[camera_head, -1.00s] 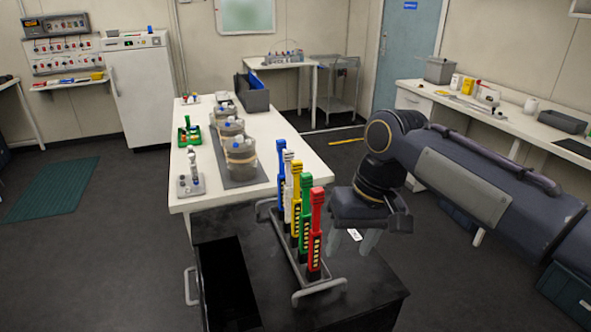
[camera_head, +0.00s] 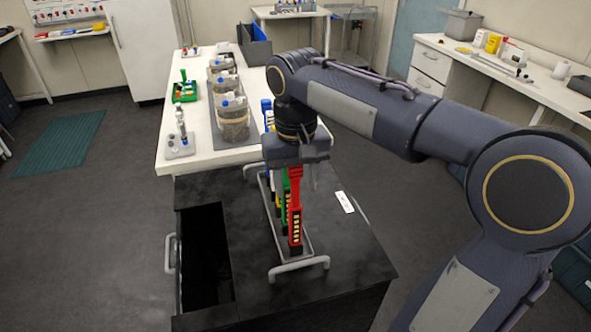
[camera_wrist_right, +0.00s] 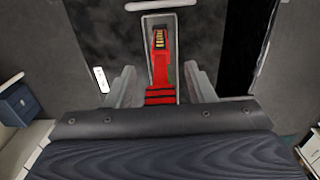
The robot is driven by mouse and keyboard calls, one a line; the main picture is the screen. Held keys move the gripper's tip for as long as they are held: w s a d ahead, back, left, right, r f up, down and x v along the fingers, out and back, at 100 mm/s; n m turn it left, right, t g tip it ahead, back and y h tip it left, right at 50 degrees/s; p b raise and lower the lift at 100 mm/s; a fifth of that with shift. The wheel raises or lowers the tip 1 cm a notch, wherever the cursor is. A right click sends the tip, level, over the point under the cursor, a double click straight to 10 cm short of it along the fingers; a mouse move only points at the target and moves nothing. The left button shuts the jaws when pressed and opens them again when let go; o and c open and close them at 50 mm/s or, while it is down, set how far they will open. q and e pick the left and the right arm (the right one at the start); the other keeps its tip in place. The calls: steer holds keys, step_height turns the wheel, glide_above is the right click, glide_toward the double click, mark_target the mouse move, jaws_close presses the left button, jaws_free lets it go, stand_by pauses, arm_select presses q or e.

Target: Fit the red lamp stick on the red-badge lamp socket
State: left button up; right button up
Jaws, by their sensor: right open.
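The red lamp stick (camera_head: 295,225) stands upright at the near end of a grey rack (camera_head: 290,268). It also shows between the fingers in the right wrist view (camera_wrist_right: 160,62). My right gripper (camera_head: 299,176) is over the top of the red stick. Its fingers are open, one on each side of the stick, with a gap visible on both sides in the wrist view. Green, yellow, white and blue sticks stand behind it, partly hidden by the gripper. I cannot make out the red-badge lamp socket. My left gripper is not in view.
The rack stands on a black cabinet (camera_head: 345,260) with a dark opening at left and a white label (camera_head: 344,202) at right. Behind is a white table (camera_head: 205,157) with several grey vessels. A side counter (camera_head: 500,75) runs along the right.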

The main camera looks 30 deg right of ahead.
jaws_close()
stand_by(0.4)
steer(key=shift+r, duration=0.15)
steer(key=shift+r+p, duration=0.35)
steer(key=shift+p, duration=0.25)
steer(key=shift+r+p, duration=0.25)
steer(key=shift+p, duration=0.1)
steer(key=shift+r+p, duration=0.4)
steer(key=shift+p, duration=0.05)
steer(key=shift+r, duration=0.1)
